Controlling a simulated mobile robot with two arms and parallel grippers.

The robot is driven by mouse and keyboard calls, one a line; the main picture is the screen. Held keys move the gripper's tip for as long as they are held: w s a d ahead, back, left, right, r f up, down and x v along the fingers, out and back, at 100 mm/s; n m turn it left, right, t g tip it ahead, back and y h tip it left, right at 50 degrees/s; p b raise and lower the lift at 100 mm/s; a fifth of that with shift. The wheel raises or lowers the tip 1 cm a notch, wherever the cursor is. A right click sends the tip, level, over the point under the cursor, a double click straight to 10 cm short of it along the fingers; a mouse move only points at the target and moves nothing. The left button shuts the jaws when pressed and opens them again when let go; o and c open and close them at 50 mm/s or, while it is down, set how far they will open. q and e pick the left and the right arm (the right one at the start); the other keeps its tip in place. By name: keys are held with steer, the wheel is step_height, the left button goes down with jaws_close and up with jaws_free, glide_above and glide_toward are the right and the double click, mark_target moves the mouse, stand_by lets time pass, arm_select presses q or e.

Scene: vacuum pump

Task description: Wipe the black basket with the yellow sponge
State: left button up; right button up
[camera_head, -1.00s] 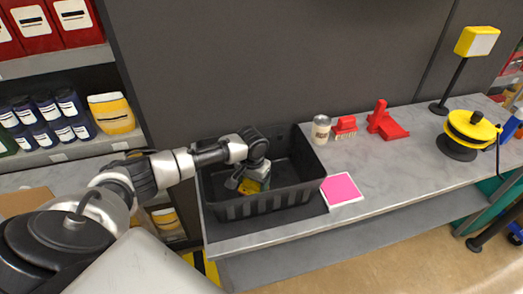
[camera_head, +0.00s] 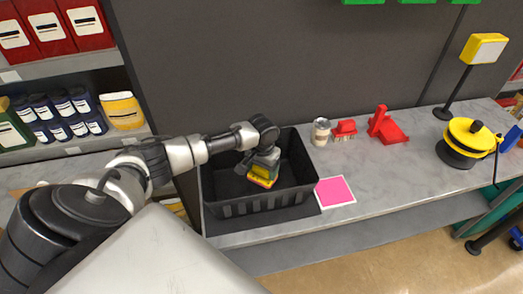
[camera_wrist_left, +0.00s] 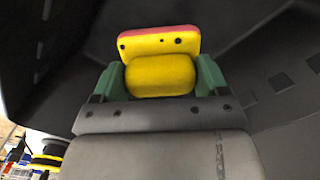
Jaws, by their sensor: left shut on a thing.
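The black basket (camera_head: 240,207) stands on the grey counter, open at the top. My left gripper (camera_head: 262,165) reaches down into it and is shut on the yellow sponge (camera_head: 262,178), which has a pink-red layer on its lower side. In the left wrist view the sponge (camera_wrist_left: 160,75) sits between the green fingers of my left gripper (camera_wrist_left: 152,82), with the dark basket walls (camera_wrist_left: 260,80) around it. I cannot tell whether the sponge touches the basket floor. My right gripper is not in view.
Right of the basket are a pink note pad (camera_head: 334,191), a can (camera_head: 321,131), a red brush (camera_head: 345,129) and a red dustpan-like tool (camera_head: 386,125). A yellow reel (camera_head: 464,141) and a yellow-headed stand (camera_head: 482,50) are farther right. Shelves with jars (camera_head: 122,108) stand at left.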

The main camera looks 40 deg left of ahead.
arm_select(q)
steer(key=shift+r+p, duration=0.4)
steer(key=shift+r, duration=0.5)
steer(key=shift+s+r, duration=0.15)
steer(key=shift+r, duration=0.1)
